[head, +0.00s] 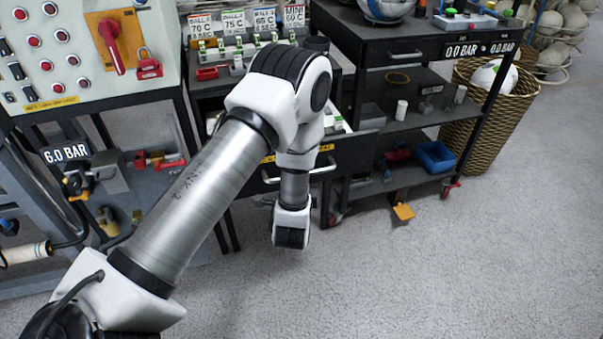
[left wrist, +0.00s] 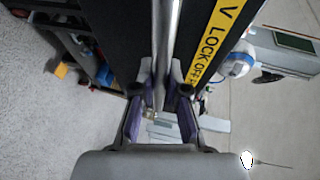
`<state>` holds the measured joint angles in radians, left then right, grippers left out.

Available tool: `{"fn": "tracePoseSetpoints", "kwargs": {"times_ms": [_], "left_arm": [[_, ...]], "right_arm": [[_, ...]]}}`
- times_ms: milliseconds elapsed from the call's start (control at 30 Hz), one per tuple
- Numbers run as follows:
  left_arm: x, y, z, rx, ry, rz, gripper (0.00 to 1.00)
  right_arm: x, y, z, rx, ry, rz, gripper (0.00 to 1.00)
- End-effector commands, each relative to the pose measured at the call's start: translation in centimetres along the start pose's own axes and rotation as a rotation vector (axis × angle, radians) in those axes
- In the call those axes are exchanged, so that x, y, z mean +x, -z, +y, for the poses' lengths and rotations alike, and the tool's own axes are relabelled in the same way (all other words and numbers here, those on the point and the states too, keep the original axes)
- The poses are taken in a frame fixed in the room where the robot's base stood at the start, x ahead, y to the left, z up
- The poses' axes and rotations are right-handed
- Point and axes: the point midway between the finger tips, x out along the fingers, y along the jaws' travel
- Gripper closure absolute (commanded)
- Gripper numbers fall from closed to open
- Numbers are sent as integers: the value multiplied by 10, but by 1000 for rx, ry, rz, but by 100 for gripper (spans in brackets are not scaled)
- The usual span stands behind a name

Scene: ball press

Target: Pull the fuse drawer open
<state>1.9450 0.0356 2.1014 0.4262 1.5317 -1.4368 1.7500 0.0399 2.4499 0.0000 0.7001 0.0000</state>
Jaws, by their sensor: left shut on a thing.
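The fuse drawer (head: 352,158) has a black front with a yellow label strip and a silver bar handle (head: 324,168), in the cabinet at the middle of the head view. My left arm covers part of it, and my left gripper's fingers are hidden there. In the left wrist view my left gripper (left wrist: 164,92) is shut on the bar handle (left wrist: 166,42), with a finger on each side of it. The black drawer front (left wrist: 205,20) is close behind the bar, with the label reading "LOCK OFF". My right gripper is not in view.
A control panel (head: 70,45) with a red lever stands at the left. Small fuse racks (head: 228,52) sit on the cabinet top. A black trolley (head: 400,45) stands right of the drawer, with a wicker basket (head: 495,125) behind. The grey floor in front is clear.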

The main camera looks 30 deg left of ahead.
Motion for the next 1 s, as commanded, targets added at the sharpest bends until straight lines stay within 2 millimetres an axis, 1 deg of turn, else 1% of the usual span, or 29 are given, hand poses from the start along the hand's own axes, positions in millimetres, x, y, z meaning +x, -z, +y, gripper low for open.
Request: {"fn": "tracePoseSetpoints", "kwargs": {"times_ms": [67, 100, 133, 167, 433, 567, 667, 900, 1000], "left_arm": [[0, 0, 0, 0, -1, -1, 100], [0, 0, 0, 0, -1, 0, 73], [0, 0, 0, 0, -1, 0, 62], [0, 0, 0, 0, -1, 0, 61], [0, 0, 0, 0, -1, 0, 61], [-10, 1, 1, 3, -2, 2, 61], [-29, 1, 0, 5, -2, 3, 61], [-91, 1, 1, 7, -3, 5, 61], [-109, 1, 1, 5, -3, 4, 61]], "right_arm": [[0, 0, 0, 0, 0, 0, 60], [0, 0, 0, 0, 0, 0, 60], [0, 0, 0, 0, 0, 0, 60], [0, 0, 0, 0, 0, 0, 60], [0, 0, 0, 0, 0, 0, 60], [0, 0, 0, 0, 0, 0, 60], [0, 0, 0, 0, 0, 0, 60], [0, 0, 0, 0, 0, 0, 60], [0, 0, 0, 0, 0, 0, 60]]}}
